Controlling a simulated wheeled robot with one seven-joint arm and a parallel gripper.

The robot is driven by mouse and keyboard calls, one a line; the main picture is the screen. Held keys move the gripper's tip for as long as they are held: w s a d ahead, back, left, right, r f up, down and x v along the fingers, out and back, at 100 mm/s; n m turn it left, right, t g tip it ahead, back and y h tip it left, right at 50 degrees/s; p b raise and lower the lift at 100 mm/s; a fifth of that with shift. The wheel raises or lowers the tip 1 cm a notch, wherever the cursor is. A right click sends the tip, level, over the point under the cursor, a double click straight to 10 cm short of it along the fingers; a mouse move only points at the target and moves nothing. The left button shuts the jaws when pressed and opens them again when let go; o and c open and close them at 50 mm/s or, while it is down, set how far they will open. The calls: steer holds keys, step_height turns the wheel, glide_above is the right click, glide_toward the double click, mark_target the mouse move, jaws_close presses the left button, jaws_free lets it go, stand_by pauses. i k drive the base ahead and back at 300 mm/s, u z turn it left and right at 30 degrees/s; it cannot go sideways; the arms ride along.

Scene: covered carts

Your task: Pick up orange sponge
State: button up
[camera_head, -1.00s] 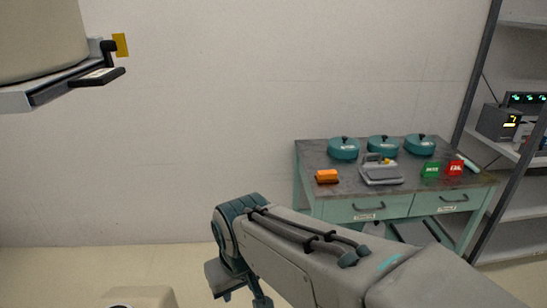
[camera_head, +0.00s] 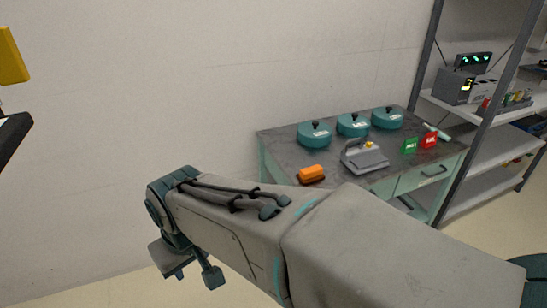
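The orange sponge (camera_head: 312,172) lies on a dark base near the front left edge of the grey-topped cart (camera_head: 283,150). My arm crosses the lower part of the view, in front of the cart. My gripper (camera_head: 190,275) points down at the lower left, to the left of the cart and well apart from the sponge. Its fingers show only in part, and I cannot tell whether they are open or shut. Nothing shows held in it.
Several teal lidded pots, one of them a pot (camera_head: 314,134), stand along the cart's back. A shelf rack (camera_head: 480,190) stands at right.

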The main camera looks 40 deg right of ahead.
mark_target(311, 173)
steer(key=z, duration=1.4)
steer(key=i, duration=1)
